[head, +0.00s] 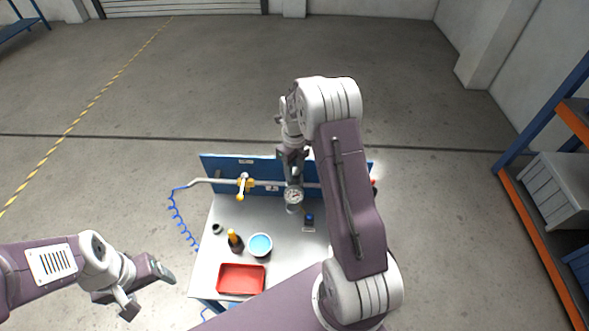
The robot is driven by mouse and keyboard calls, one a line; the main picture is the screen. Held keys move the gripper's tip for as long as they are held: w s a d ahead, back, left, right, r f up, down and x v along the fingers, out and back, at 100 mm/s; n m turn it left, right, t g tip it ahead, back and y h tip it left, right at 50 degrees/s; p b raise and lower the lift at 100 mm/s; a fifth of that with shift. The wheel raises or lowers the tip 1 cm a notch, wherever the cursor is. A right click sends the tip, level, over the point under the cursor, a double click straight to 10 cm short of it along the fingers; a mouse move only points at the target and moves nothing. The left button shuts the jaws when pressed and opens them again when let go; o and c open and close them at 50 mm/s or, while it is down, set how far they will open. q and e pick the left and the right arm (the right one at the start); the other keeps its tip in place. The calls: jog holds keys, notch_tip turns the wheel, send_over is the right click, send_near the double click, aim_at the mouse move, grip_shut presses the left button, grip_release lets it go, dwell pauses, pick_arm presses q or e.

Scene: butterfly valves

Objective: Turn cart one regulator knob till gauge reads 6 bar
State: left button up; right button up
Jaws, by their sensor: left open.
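The cart (207,266) has a light top and a blue back panel (222,163) carrying a grey pipe. A round gauge (293,196) with a pale face sits on the pipe line near the middle; its reading is too small to tell. My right gripper (293,177) is directly behind and above the gauge, pointing down at the regulator area. The regulator knob is hidden by this gripper, and I cannot tell whether the fingers are around it. My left gripper (150,291) is open and empty, off the cart's left side, apart from everything.
A yellow-handled valve (243,186) is left of the gauge. A coiled blue hose (175,215) hangs at left. Shelving (540,240) stands right.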

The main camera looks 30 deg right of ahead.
aim_at(295, 171)
jog(key=shift+o, duration=1.2)
jog(key=shift+r, duration=0.2)
notch_tip(295, 171, up, 9)
jog(key=shift+f+b, duration=0.15)
jog(key=shift+b, duration=1.1)
